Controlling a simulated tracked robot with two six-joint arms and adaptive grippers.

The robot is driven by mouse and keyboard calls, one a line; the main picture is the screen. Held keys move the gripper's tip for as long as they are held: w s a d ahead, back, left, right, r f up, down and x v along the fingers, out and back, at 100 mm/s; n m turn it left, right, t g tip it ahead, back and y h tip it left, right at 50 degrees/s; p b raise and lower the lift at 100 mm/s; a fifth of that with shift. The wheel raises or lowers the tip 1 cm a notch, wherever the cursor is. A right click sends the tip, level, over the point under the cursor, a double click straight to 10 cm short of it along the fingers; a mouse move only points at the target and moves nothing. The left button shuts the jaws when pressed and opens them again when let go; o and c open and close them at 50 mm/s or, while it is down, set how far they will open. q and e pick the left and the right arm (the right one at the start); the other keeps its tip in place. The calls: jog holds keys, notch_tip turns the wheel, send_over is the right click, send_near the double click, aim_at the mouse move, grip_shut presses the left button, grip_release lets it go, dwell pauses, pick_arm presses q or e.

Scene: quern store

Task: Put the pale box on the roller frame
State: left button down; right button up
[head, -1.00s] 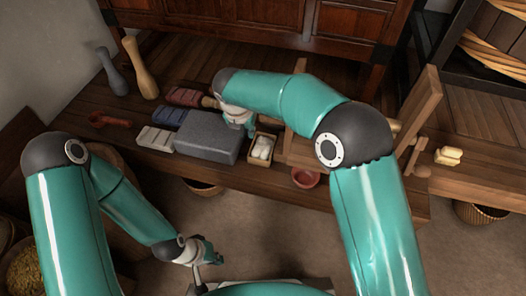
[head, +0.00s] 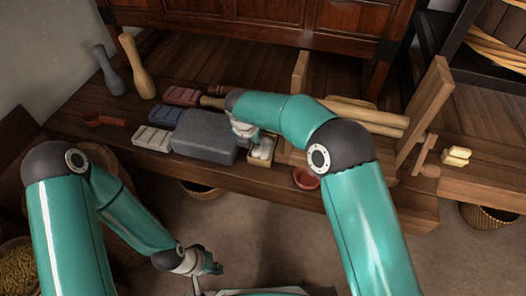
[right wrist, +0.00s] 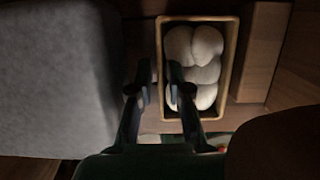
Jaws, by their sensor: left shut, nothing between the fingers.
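The pale box (head: 261,164) is a small open wooden box with white rounded lumps in it, on the low bench to the right of a grey stone block. It also shows in the right wrist view (right wrist: 231,65). My right gripper (head: 246,134) is over the box's left side. In the right wrist view its fingers (right wrist: 159,85) are apart, one over the inside of the box and one outside, with the left wall between them. The roller frame (head: 424,98), with upright boards and pale rollers, stands further right, partly behind my right arm. My left gripper (head: 211,267) is shut and empty, low in front of the bench.
The grey stone block (head: 204,134) is close on the left of the right gripper. A red bowl (head: 306,179) sits at the bench's front edge. Pale yellow blocks (head: 456,156) lie right of the frame. A dark wooden cabinet (head: 260,27) stands behind.

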jog(key=shift+f, duration=0.2)
dwell(0.7)
grip_shut()
